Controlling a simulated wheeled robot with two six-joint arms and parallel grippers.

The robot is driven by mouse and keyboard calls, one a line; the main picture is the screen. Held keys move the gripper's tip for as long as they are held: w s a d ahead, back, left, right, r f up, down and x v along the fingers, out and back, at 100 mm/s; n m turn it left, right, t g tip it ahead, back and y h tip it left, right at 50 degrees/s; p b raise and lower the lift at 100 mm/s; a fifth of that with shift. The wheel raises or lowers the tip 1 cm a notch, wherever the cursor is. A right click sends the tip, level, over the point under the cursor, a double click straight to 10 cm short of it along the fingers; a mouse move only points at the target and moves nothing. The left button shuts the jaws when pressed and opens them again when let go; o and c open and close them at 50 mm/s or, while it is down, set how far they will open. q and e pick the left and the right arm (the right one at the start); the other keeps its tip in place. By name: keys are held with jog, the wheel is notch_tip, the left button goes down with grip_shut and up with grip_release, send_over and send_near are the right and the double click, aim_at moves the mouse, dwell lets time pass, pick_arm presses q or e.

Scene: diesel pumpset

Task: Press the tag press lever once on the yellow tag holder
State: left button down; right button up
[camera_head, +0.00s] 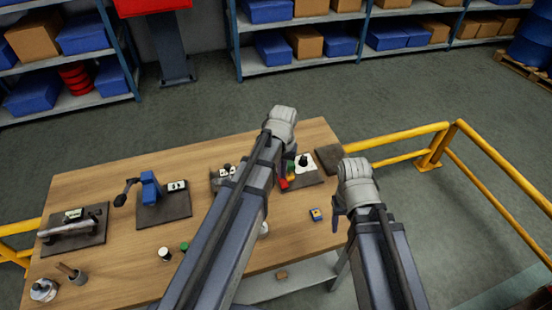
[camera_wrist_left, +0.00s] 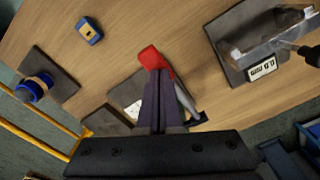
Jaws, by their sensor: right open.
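A press-like fixture with a red lever-like part (camera_head: 284,182), green and yellow pieces and a white plate (camera_head: 305,164) stands on a dark base at the right half of the table. In the left wrist view the red part (camera_wrist_left: 152,58) lies just at my left gripper's fingertips (camera_wrist_left: 160,78). These fingers are together; I cannot tell whether they touch it. A small blue block with a yellow face (camera_head: 315,214), possibly the tag holder, lies apart on the wood; it also shows in the left wrist view (camera_wrist_left: 89,31). My right gripper (camera_head: 338,208) is open, right of that block.
A device with a display (camera_wrist_left: 262,68) is at the wrist view's right. A blue lever device (camera_head: 150,187) and a grey tool fixture (camera_head: 72,227) stand further left. Yellow rails (camera_head: 400,142) edge the right.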

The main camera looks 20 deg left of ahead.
pick_arm(q)
notch_tip(320, 180, up, 13)
jog(key=w+p, duration=0.1)
jog(key=p, duration=1.1)
jog(key=shift+w+a+p, duration=0.15)
jog(key=shift+a+p, duration=0.15)
jog(key=shift+a, duration=0.1)
pick_arm(e)
notch_tip(320, 180, up, 13)
pick_arm(q)
jog(key=shift+f, duration=0.1)
pick_arm(e)
jog(key=shift+f, duration=0.1)
